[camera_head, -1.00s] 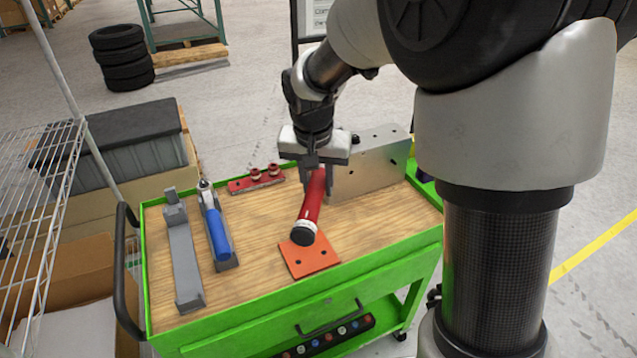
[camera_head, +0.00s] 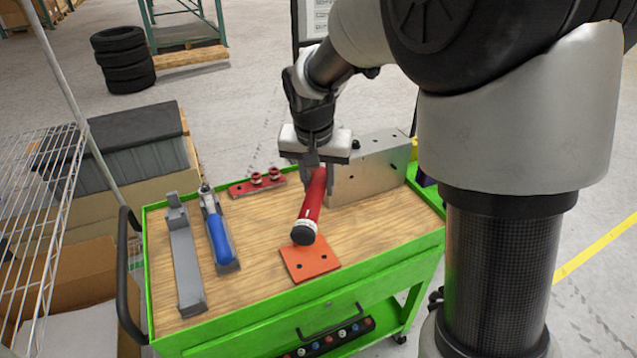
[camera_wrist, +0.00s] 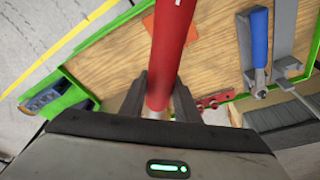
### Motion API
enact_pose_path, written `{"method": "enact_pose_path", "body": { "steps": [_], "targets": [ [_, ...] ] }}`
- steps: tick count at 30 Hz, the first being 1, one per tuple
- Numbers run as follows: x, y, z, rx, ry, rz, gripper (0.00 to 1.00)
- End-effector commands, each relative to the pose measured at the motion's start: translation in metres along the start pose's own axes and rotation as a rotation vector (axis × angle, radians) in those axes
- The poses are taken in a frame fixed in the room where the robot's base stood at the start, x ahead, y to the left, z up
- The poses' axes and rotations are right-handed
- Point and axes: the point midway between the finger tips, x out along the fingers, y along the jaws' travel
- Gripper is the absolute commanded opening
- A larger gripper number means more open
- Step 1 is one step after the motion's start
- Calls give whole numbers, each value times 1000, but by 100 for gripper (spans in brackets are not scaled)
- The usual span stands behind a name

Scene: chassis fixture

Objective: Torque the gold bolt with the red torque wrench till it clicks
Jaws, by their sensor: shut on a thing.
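My gripper (camera_head: 314,176) is shut on the red torque wrench (camera_head: 313,203), with its black end pointing toward the near side of the cart and tilted down. In the wrist view the red handle (camera_wrist: 172,45) runs up between the two dark fingers (camera_wrist: 158,98). The wrench is held above the wooden top, over or near an orange plate (camera_head: 310,261) with holes. The wrench's far end is hidden behind my gripper. A grey metal block (camera_head: 370,168) with holes stands at the back right, with a dark knob-like piece on it. I cannot make out a gold bolt.
A blue-handled wrench (camera_head: 218,234) lies in a grey holder at left, beside an empty grey holder (camera_head: 185,258). A red rail with red pieces (camera_head: 257,184) lies at the back. The green cart rim (camera_head: 260,305) bounds the wooden top. A wire shelf (camera_head: 38,215) stands at left.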

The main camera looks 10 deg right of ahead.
Motion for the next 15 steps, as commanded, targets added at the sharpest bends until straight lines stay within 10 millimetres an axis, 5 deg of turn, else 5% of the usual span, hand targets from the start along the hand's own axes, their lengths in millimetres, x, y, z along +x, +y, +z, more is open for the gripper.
{"method": "enact_pose_path", "body": {
  "steps": [15],
  "targets": [
    [-18,-1,-6,0,6,-3,0]
  ]
}}
